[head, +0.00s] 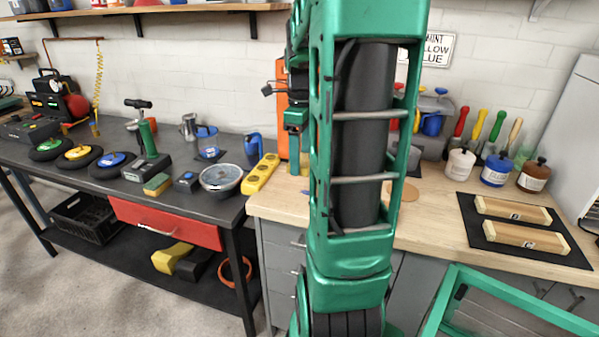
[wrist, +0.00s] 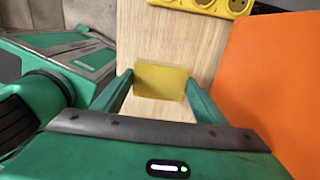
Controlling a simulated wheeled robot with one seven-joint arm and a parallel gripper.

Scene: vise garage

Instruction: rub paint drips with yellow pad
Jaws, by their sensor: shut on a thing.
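My gripper (wrist: 159,82) is shut on a yellow pad (wrist: 160,78), which sits between its two green fingers in the wrist view. Below the pad is the light wooden benchtop (wrist: 170,30); I cannot tell whether the pad touches it. In the head view my arm hides most of the gripper, and only a little yellow shows beside it. Another block, yellow with a greenish side (head: 157,184), lies on the dark bench at the left. I cannot make out any paint drips in either view.
An orange panel (wrist: 275,85) stands close right of my gripper. A yellow power strip (head: 260,174) lies at the wooden bench's left edge. A glass-lidded bowl (head: 221,177) is left of it. Paint jars (head: 495,169) and wooden blocks on a black mat (head: 480,232) are at right.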

